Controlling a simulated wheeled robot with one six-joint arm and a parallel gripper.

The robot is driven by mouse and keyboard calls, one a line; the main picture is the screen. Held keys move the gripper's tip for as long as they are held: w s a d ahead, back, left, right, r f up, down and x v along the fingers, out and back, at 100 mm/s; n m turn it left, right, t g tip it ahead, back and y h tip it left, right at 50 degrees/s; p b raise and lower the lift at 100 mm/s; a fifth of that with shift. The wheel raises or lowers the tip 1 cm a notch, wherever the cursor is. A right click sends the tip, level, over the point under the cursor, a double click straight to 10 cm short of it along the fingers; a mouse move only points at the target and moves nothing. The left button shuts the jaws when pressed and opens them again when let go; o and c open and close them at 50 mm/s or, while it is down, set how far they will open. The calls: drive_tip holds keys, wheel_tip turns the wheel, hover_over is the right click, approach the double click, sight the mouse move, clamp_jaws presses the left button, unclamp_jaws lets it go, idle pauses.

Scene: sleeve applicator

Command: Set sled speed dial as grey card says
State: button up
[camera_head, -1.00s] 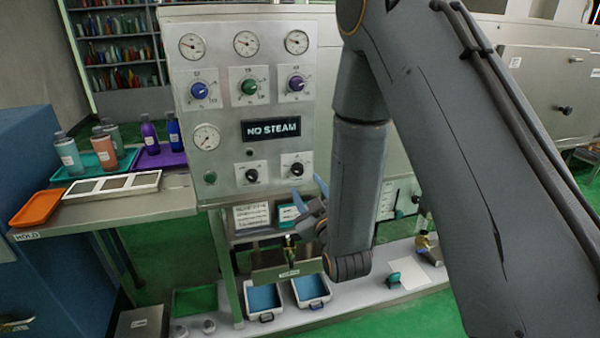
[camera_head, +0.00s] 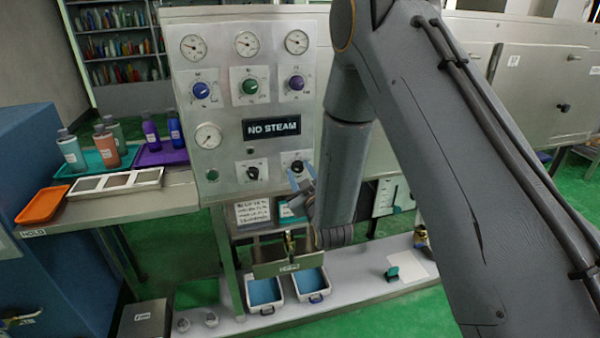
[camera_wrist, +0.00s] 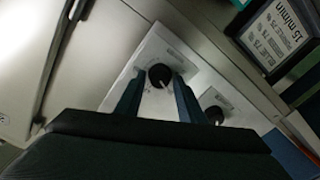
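Two black dials sit low on the metal control panel, a left one (camera_head: 252,173) and a right one (camera_head: 297,167). I cannot read which is the sled speed dial. My gripper (camera_head: 302,177) is just in front of the right dial and partly covers it. In the wrist view my gripper (camera_wrist: 158,85) is open, with the dial's black knob (camera_wrist: 160,75) seen between its fingers; contact is not clear. The knob's white mark points to the lower right. A dark-framed card (camera_wrist: 278,38) at the upper right reads "15 m/min", with smaller lines below.
The panel also carries gauges, coloured dials and a "NO STEAM" display (camera_head: 271,128). The other black knob (camera_wrist: 213,115) is close beside my gripper's right finger. A bench with trays and bottles (camera_head: 107,145) stands at left. Two blue-lined bins (camera_head: 311,283) lie below.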

drive_tip(key=c, duration=0.7)
drive_tip(key=m+b, duration=0.3)
drive_tip(key=m, duration=0.3)
drive_tip(key=shift+m, duration=0.3)
drive_tip(key=m+b, duration=0.3)
drive_tip(key=m, duration=0.3)
drive_tip(key=shift+d+m, duration=0.1)
drive_tip(key=shift+m, duration=0.2)
drive_tip(key=o, duration=1.1)
drive_tip(key=shift+c, duration=0.2)
